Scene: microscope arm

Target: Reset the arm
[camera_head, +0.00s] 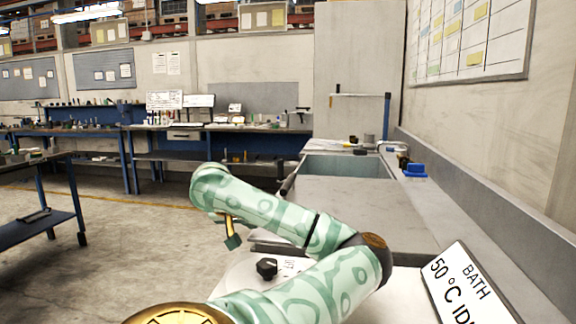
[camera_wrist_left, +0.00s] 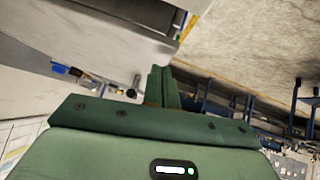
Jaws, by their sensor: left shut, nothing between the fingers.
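My left arm, pale green with a swirl pattern, is bent across the lower middle of the head view. Its left gripper (camera_head: 233,241) hangs at the far end of the forearm, small and partly hidden behind it. In the left wrist view the gripper's fingers (camera_wrist_left: 163,84) lie together, shut and empty, with nothing touching them. My right gripper is in neither view. I see no microscope that I can make out.
A black knob (camera_head: 267,268) on a pale panel sits just below my forearm. A sign reading "BATH 50 °C" (camera_head: 462,287) stands at right. A counter with a basin (camera_head: 345,166) and a blue item (camera_head: 414,170) lies beyond. Open floor is at left.

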